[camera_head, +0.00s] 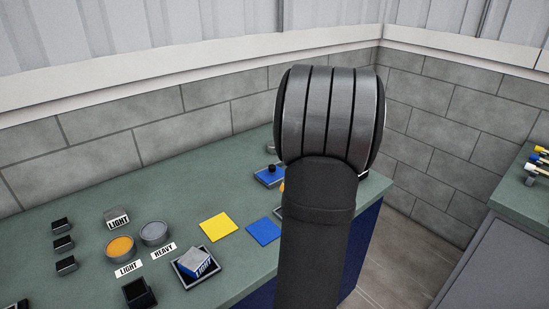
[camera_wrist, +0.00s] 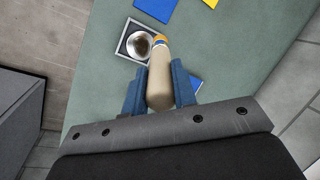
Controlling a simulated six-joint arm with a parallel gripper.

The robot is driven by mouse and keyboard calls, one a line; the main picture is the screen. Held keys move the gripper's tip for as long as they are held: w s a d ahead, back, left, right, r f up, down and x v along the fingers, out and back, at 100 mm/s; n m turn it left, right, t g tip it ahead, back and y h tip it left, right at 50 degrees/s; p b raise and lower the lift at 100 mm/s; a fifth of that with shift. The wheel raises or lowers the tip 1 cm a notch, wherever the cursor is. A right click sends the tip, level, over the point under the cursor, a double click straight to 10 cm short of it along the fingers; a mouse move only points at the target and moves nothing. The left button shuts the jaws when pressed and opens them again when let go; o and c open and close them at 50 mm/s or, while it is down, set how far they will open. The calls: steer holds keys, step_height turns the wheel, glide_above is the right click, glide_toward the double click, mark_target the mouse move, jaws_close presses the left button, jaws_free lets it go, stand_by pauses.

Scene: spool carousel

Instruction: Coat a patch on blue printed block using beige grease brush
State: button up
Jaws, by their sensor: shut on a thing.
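My gripper (camera_wrist: 160,88) is shut on the beige brush (camera_wrist: 163,82), with a blue finger on each side of its handle. The brush has an orange and blue band at its far end; its bristles cannot be made out. That end is beside a round metallic cup (camera_wrist: 138,44) in a dark-rimmed tray; I cannot tell whether they touch. In the head view my arm hides the gripper.
A yellow square (camera_head: 219,227) and blue square (camera_head: 263,231) lie on the green bench. A blue item with a black knob (camera_head: 270,175) stands behind. An orange-filled pot (camera_head: 121,248), a grey pot (camera_head: 154,233) and several small black holders (camera_head: 63,243) stand left.

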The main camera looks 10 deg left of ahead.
steer(key=s+a+r, duration=0.5)
steer(key=s+a, duration=0.6)
steer(key=a, duration=0.1)
steer(key=s+a+f, duration=0.4)
steer(key=s+a, duration=0.2)
steer(key=s, duration=0.5)
steer(key=shift+f, duration=0.1)
